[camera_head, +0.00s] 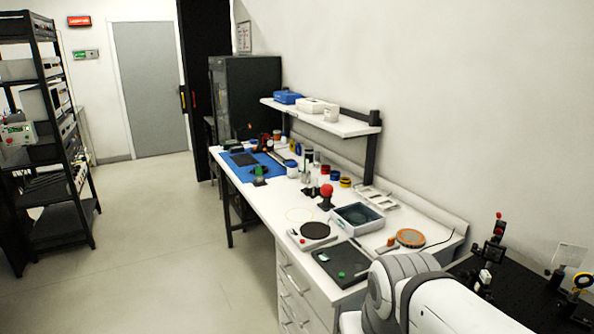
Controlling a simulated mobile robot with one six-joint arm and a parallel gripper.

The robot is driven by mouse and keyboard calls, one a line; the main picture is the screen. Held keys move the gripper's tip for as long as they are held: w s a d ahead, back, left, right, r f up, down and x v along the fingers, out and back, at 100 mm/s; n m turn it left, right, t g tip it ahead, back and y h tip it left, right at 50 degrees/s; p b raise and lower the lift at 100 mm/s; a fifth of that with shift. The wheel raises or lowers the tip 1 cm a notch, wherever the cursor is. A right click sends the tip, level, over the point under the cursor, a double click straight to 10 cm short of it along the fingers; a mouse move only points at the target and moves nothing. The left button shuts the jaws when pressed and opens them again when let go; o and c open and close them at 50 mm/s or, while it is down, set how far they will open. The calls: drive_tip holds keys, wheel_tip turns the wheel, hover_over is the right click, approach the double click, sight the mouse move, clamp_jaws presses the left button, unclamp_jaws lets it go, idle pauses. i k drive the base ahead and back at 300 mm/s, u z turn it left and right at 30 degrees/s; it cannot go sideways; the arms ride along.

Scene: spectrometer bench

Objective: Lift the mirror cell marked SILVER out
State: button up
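No label reading SILVER can be made out from here, so I cannot tell which item is the mirror cell. Small optical mounts (494,253) stand on a black breadboard (463,268) at the lower right, one of them with a red top. A mount with a yellow ring (582,281) is at the right edge. A grey open box (357,218) with a dark inside sits on the white bench (270,214). My gripper is out of view; only white and grey links of my arm show at the bottom, covering part of the bench and breadboard.
The bench carries a balance (314,232), a black plate (343,263), an orange disc (410,238), a blue mat (253,165) and several small jars. A shelf (320,119) hangs above it. Open floor (170,240) lies left, before a black rack (62,140).

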sight(484, 280)
drive_tip(key=z, duration=3.5)
drive_tip(key=k, duration=1.1)
drive_tip(key=u, duration=0.6)
drive_tip(key=i, duration=1)
drive_tip(key=u, duration=0.05)
